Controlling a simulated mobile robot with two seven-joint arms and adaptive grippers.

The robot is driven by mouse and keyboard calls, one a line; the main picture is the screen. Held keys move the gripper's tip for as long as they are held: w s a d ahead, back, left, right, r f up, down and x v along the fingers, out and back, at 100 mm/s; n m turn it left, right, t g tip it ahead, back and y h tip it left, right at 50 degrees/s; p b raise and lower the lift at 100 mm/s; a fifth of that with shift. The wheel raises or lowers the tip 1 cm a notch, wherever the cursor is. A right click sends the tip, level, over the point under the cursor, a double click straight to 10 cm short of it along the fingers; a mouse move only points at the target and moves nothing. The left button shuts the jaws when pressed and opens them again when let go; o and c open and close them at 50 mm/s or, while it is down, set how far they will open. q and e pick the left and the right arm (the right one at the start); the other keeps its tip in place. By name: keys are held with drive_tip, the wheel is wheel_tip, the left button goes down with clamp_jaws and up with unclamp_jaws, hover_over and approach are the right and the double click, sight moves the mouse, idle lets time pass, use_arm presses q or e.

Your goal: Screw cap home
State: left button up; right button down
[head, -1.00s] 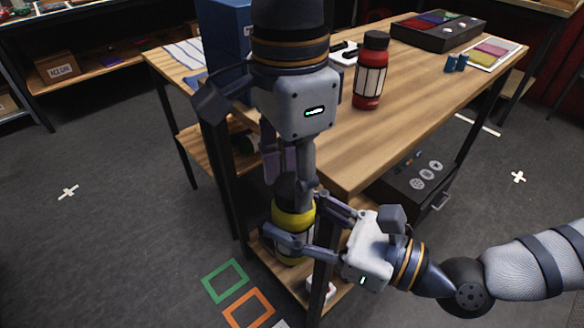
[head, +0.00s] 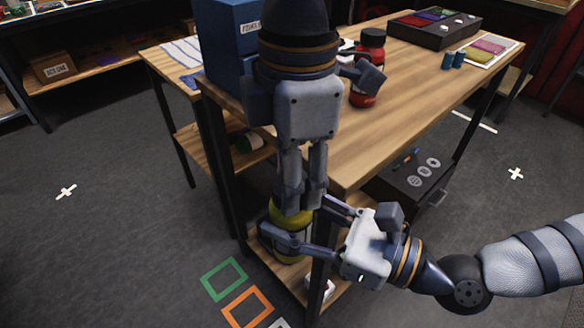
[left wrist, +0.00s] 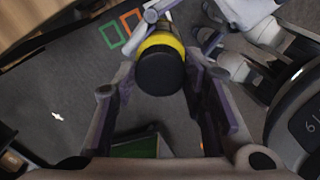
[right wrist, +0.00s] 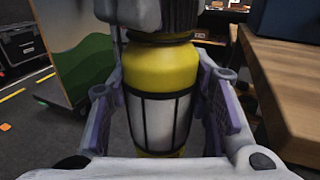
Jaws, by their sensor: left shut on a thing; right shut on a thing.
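A yellow bottle (head: 292,217) with a black-framed white label is upright beside the table's near corner. My right gripper (right wrist: 163,78) is shut around its body from the side, and its yellow shoulder and label show between the fingers in the right wrist view. The dark ribbed cap (left wrist: 160,72) is on top of the bottle. My left gripper (head: 300,205) points straight down and is shut on the cap. In the head view its fingers hide most of the cap. I cannot tell whether there is a gap under the cap.
The wooden table (head: 400,110) is close beside the bottle. On it are a red bottle (head: 370,70), partly hidden by my left gripper, a blue box (head: 225,50), a dark tray (head: 437,27) and small blue cylinders (head: 453,60). A black case (head: 413,180) sits below.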

use_arm(q)
drive_tip(key=shift+w+r+m, duration=0.1)
drive_tip(key=shift+m, duration=0.6)
drive_tip(key=o, duration=0.8)
drive_tip(key=shift+r, duration=2.25)
drive_tip(key=shift+c, duration=0.4)
